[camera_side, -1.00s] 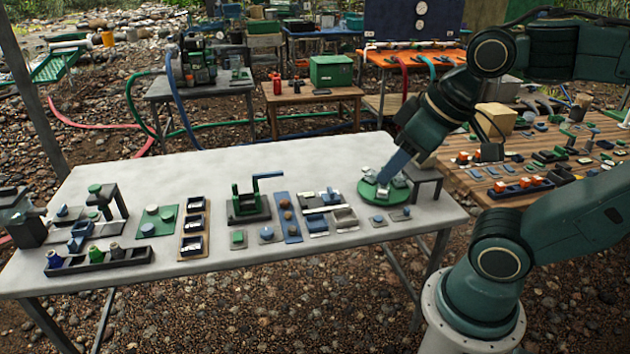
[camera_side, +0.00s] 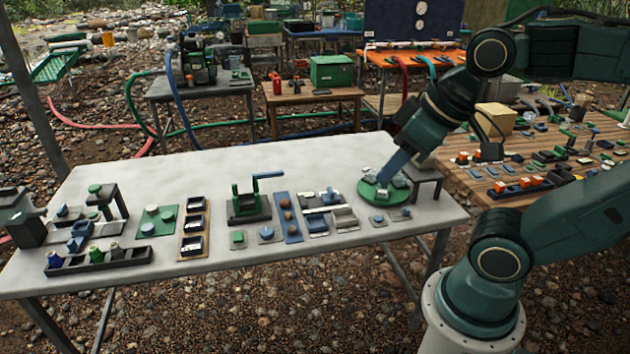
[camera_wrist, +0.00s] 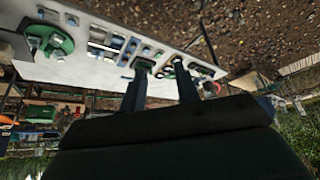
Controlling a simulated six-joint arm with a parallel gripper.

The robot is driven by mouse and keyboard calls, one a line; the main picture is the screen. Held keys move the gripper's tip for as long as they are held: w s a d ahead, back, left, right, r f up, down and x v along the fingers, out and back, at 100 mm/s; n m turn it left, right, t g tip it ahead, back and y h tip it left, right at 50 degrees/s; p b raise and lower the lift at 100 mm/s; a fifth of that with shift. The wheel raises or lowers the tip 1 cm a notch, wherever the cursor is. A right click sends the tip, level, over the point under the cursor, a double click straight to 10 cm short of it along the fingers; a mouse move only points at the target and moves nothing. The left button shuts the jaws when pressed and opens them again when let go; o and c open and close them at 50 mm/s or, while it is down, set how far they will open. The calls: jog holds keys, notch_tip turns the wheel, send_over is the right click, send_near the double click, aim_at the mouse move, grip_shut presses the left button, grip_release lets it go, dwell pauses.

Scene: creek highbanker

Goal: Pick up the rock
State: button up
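No single rock stands out clearly. Small grey lumps (camera_side: 402,181) sit on a round green disc (camera_side: 366,196) at the right end of the white table, and rounded brown lumps (camera_side: 288,215) lie on a blue strip left of it. My gripper (camera_side: 388,178) points down at the disc from the upper right, its tip close over the lumps; contact cannot be told. In the wrist view the two dark fingers (camera_wrist: 160,72) stand apart with nothing visible between them. The disc shows there at the upper left (camera_wrist: 62,46).
The white table (camera_side: 290,160) has free room along its back. Trays, blocks and a green stand with a blue handle (camera_side: 248,200) fill its middle and left. A small dark stand (camera_side: 427,180) is close right of the disc. A wooden table (camera_side: 480,190) with many parts stands further right.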

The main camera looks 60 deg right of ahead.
jog(key=o, duration=0.4)
jog(key=m+g, duration=0.3)
jog(key=g, duration=0.3)
send_over(292, 227)
jog(key=shift+d+f, duration=0.1)
jog(key=shift+f, duration=16.6)
jog(key=shift+f, duration=0.1)
